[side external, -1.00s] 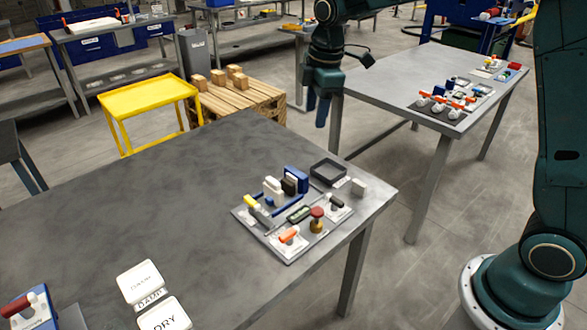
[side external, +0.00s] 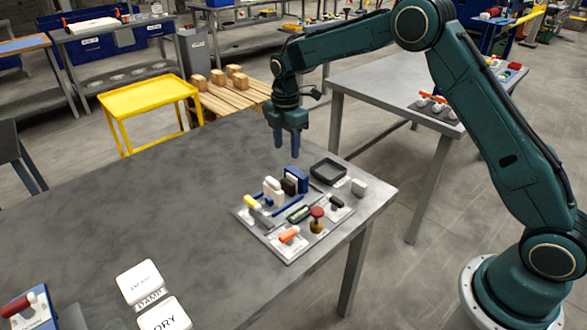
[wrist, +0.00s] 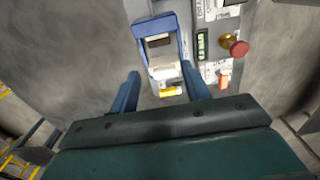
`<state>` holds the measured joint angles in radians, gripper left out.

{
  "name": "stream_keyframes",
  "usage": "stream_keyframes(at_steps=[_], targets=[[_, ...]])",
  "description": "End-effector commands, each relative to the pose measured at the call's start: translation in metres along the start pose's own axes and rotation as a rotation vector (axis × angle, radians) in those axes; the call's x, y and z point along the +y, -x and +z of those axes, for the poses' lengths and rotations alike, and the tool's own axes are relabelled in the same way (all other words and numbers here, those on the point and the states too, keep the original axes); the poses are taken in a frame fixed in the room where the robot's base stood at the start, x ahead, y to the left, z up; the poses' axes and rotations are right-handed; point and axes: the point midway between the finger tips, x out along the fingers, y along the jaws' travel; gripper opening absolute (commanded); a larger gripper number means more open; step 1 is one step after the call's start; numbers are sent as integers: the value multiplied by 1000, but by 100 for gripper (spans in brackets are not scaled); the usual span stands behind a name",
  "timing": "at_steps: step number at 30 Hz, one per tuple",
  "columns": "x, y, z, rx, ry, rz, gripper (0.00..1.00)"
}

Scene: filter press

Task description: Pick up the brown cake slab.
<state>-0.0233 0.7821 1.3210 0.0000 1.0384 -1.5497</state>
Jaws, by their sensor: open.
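The filter press (side external: 295,178), with a blue end frame and white plates (side external: 272,187), stands on a grey board on the near table. A small dark slab (side external: 289,186) sits upright between the plates and the blue frame; it may be the brown cake slab, but its colour is too dark to be sure. The blue frame also shows in the wrist view (wrist: 150,28), ahead of the fingers. My gripper (side external: 287,152) is open and empty, pointing down above the press and apart from it. Its blue fingers also show in the wrist view (wrist: 160,72).
On the board are a red-brown knob (side external: 317,212), an orange handle (side external: 289,235) and a yellow handle (side external: 251,202). The left table area is bare up to the white DAMP and DRY pads (side external: 165,318).

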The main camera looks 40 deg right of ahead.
Motion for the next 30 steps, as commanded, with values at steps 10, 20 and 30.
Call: stream_keyframes(at_steps=[10, 20, 30], targets=[[-1, -33, 0, 0, -2, -4, 47], [-1, -77, 0, 0, -2, -2, 47], [0, -86, 0, 0, -3, -1, 47]])
